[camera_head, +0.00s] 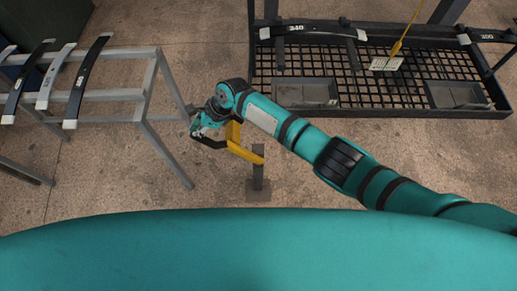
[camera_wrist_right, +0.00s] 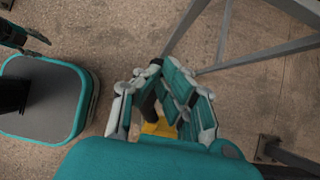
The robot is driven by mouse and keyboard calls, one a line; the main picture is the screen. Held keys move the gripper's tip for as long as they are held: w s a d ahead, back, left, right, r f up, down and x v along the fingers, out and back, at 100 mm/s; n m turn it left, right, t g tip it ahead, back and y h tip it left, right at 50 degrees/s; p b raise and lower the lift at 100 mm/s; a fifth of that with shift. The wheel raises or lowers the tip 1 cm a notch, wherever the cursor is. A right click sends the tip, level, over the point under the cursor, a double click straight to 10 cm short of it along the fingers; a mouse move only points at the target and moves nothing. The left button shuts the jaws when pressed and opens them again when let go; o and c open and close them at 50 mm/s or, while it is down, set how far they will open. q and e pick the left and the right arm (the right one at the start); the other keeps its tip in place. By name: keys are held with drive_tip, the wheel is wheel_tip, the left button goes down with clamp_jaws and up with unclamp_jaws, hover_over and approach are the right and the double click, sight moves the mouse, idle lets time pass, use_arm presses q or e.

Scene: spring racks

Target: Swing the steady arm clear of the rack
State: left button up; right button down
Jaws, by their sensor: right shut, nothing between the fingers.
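The steady arm (camera_head: 244,151) is a yellow bent bar with a dark end, on a short grey post (camera_head: 258,173) standing on the floor. Its yellow part reaches left and up from the post, toward the grey rack (camera_head: 147,90). My right gripper (camera_head: 203,131) is at the steady arm's far end, close to the rack's right side. In the wrist view my right gripper (camera_wrist_right: 166,112) is shut and empty, with yellow of the steady arm (camera_wrist_right: 160,127) showing behind the fingers. Whether they touch is unclear. A teal part at the wrist view's left edge may be my left gripper (camera_wrist_right: 22,38).
Several dark and grey leaf springs (camera_head: 86,80) lie across the rack. Floor between rack and bench is bare.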

drive_tip(key=shift+a+b, duration=0.85)
drive_tip(key=shift+a, duration=1.1)
drive_tip(key=shift+d+r+p, duration=0.15)
drive_tip(key=shift+d+p, duration=0.95)
drive_tip(key=shift+p, duration=0.15)
drive_tip(key=d+p, duration=0.2)
drive_tip(key=d, duration=0.1)
drive_tip(key=shift+d, duration=0.1)
drive_tip(key=shift+d+p, duration=0.35)
drive_tip(key=shift+p, duration=0.05)
drive_tip(key=shift+f, duration=0.2)
